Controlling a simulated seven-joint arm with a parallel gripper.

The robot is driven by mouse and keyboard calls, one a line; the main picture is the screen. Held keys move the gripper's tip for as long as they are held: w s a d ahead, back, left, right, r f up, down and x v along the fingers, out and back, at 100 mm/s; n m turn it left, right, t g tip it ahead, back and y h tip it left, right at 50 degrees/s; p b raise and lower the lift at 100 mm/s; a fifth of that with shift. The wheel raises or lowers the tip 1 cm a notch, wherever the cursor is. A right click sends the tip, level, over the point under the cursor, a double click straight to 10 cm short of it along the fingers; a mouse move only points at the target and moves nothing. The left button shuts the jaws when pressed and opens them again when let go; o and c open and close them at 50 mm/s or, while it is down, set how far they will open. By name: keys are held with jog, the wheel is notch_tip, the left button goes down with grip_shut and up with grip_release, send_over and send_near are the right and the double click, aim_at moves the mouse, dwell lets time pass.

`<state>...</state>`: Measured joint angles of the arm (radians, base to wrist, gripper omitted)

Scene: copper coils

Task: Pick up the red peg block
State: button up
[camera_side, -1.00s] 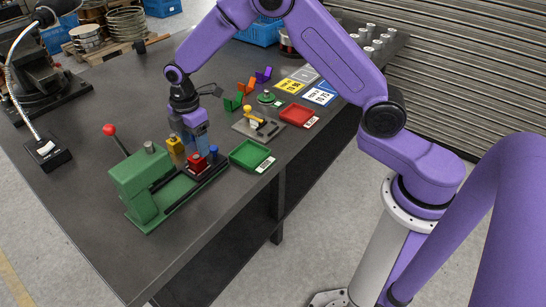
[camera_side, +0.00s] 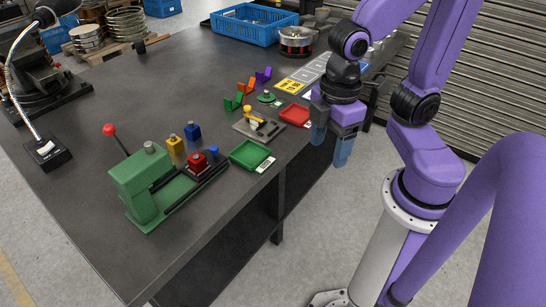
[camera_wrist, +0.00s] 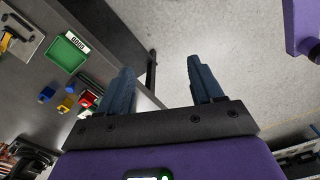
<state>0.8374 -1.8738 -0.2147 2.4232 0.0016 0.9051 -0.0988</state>
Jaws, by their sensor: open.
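The red peg block (camera_side: 197,163) sits at the right part of the green press fixture, near its black rails. In the wrist view the red peg block (camera_wrist: 87,99) is at the left, partly hidden behind a finger. My gripper (camera_side: 331,148) is open and empty, off the right edge of the table and well apart from the block. In the wrist view my gripper's fingers (camera_wrist: 163,80) are spread with only floor and table edge between them.
A green press (camera_side: 140,185) with a red-knobbed lever stands at the front left. A yellow block (camera_side: 175,146) and a blue block (camera_side: 192,131) stand behind the red one. A green tray (camera_side: 250,154) and a red tray (camera_side: 295,114) lie to the right. The table's middle is clear.

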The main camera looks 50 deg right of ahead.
jog(key=shift+o, duration=0.6)
jog(key=s+d, duration=0.2)
jog(key=s, duration=0.1)
jog(key=shift+d+f, duration=0.1)
jog(key=shift+f, duration=0.05)
jog(key=shift+w, duration=0.1)
jog(key=n, duration=0.5)
send_over(198, 155)
notch_tip(198, 155, down, 4)
notch_tip(198, 155, down, 16)
jog(key=shift+f, duration=0.25)
